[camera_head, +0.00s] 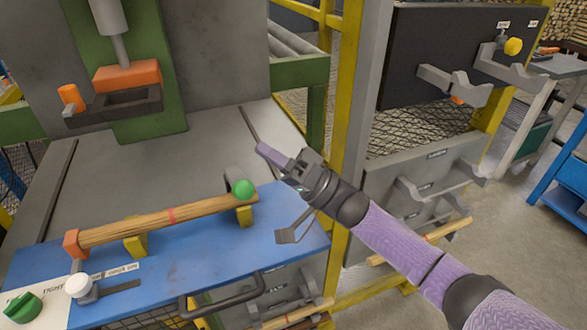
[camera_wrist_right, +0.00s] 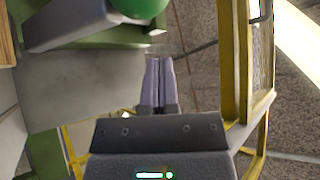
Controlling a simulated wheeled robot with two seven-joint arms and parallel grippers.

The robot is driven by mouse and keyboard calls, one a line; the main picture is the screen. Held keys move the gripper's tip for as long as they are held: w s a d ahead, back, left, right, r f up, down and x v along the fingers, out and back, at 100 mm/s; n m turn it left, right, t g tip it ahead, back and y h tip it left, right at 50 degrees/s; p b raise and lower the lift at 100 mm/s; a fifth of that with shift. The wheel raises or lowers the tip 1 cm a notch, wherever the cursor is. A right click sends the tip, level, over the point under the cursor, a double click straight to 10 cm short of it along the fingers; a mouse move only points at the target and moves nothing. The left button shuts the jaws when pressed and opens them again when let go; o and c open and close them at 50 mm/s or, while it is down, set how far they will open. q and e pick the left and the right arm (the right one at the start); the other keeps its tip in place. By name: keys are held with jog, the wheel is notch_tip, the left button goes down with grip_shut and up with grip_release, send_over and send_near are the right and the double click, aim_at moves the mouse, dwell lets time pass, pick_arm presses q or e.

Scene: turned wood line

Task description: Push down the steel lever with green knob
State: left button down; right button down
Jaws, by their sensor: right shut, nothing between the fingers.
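The green knob (camera_head: 243,189) is a round ball near the right end of a wooden bar on the blue bench. A short grey steel lever piece (camera_head: 234,173) shows just behind it. In the right wrist view the green knob (camera_wrist_right: 140,5) is cut by the top edge, beside a grey bar (camera_wrist_right: 70,24). My right gripper (camera_head: 262,149) is shut and empty, with its pale purple fingers pointing left. In the head view it appears above and right of the knob, apart from it. The closed fingers also show in the right wrist view (camera_wrist_right: 158,75). My left gripper is out of view.
The wooden bar (camera_head: 175,214) rests on yellow supports on the blue bench (camera_head: 200,258). A white knob (camera_head: 78,286) and a green knob-like part (camera_head: 22,308) sit at lower left. A yellow frame post (camera_head: 347,90) and a dark panel with hooks (camera_head: 420,45) stand at right.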

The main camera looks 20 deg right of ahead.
aim_at(243, 189)
jog(key=shift+s+a+f, duration=1)
jog(key=shift+a+f, duration=0.1)
jog(key=shift+a, duration=0.1)
jog(key=shift+s+f, duration=0.3)
jog(key=shift+f, duration=0.25)
jog(key=shift+r, duration=0.1)
